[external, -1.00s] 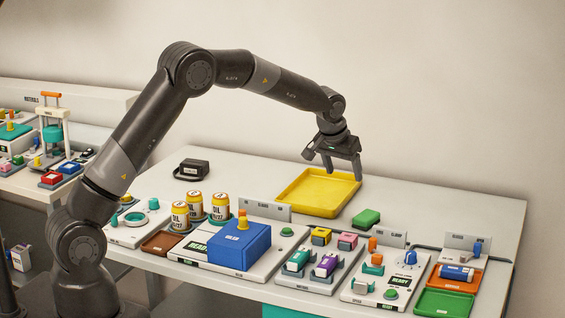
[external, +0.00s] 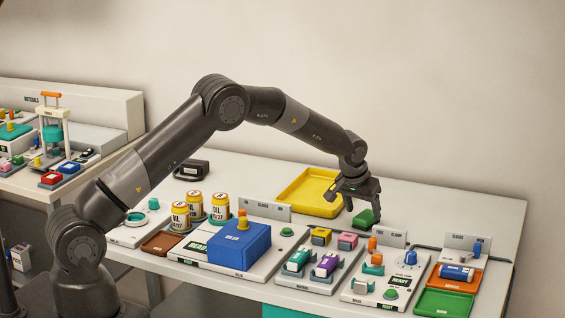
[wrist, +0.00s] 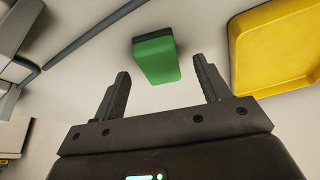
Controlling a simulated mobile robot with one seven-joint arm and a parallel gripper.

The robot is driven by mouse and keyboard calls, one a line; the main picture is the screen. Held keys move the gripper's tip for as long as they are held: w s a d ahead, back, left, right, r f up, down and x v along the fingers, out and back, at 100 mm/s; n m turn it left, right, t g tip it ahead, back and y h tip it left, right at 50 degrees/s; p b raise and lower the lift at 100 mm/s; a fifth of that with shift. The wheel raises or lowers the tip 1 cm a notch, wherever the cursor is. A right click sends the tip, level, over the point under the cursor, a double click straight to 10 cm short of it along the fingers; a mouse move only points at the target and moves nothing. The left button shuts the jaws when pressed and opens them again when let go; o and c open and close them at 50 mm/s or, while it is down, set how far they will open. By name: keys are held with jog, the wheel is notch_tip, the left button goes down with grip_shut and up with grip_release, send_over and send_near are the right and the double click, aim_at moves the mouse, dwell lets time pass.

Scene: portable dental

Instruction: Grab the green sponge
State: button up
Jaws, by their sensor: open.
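The green sponge (external: 366,218) lies on the table in front of the yellow tray in the external view, partly hidden by my gripper. In the wrist view the sponge (wrist: 157,58) is a green block with a darker end, beyond the fingertips and between their lines. My gripper (external: 362,206) is open and empty, at the sponge in the external view. In the wrist view my gripper (wrist: 160,72) has its two fingers wide apart with nothing between them. I cannot tell the exact height of the fingertips over the sponge.
The yellow tray (external: 290,207) stands just behind the sponge; it also shows in the wrist view (wrist: 240,55). In front are white stations with a pink block (external: 347,241), a yellow block (external: 321,236) and a sign panel (external: 390,238).

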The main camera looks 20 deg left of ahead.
aim_at(364, 216)
jog(key=x, duration=0.3)
jog(key=c, duration=1)
